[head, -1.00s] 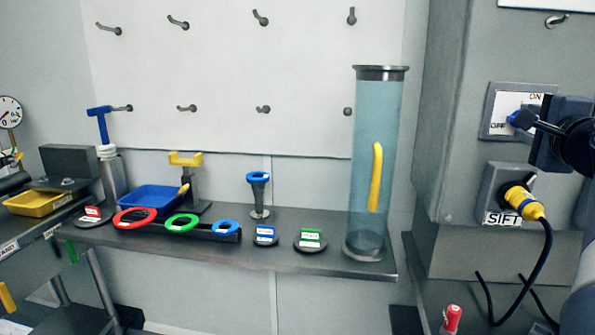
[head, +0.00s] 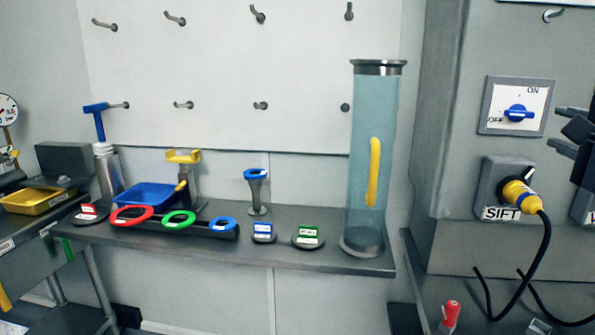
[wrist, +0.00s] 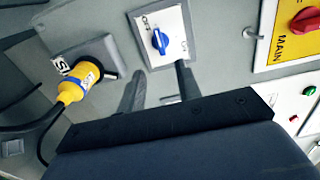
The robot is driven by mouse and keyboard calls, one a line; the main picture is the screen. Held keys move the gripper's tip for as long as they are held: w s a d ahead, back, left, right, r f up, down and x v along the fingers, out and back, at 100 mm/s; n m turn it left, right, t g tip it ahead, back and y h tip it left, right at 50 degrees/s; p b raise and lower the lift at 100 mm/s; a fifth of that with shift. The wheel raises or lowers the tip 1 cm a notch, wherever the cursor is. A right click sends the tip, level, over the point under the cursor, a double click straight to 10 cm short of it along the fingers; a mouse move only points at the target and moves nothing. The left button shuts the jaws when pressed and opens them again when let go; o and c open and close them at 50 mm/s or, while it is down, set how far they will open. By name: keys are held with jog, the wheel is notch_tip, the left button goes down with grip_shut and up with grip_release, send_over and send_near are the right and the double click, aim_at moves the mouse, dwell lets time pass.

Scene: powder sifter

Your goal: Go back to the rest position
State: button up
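My gripper (head: 568,130) is at the right edge of the head view, with its two dark fingers apart and nothing between them. In the wrist view my gripper (wrist: 158,84) also shows spread, empty fingers. The blue rotary switch (head: 517,113) is on a white plate marked ON at the top and OFF at the left. Its handle lies about level in the head view. The switch also shows in the wrist view (wrist: 160,41), beyond the fingers and apart from them.
Below the switch, a yellow plug (head: 521,195) with a black cable sits in the SIFT socket. A red MAIN switch (wrist: 306,20) is at the wrist view's upper right. A shelf (head: 330,259) at left carries a tall clear tube (head: 396,150), rings and a blue tray (head: 150,194).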

aim_at(522, 115)
jog(key=p+x, duration=0.1)
jog(key=x, duration=1)
jog(key=shift+s+r+m+p, duration=0.35)
jog(key=shift+m+p, duration=0.55)
jog(key=shift+p, duration=0.35)
jog(key=m+p, duration=0.5)
jog(key=m, duration=0.1)
jog(key=shift+f+p, duration=0.1)
jog(key=shift+p, duration=0.3)
jog(key=shift+f+m+p, duration=0.2)
jog(key=shift+m+p, duration=0.65)
jog(key=shift+m, duration=0.05)
jog(key=shift+a, duration=0.1)
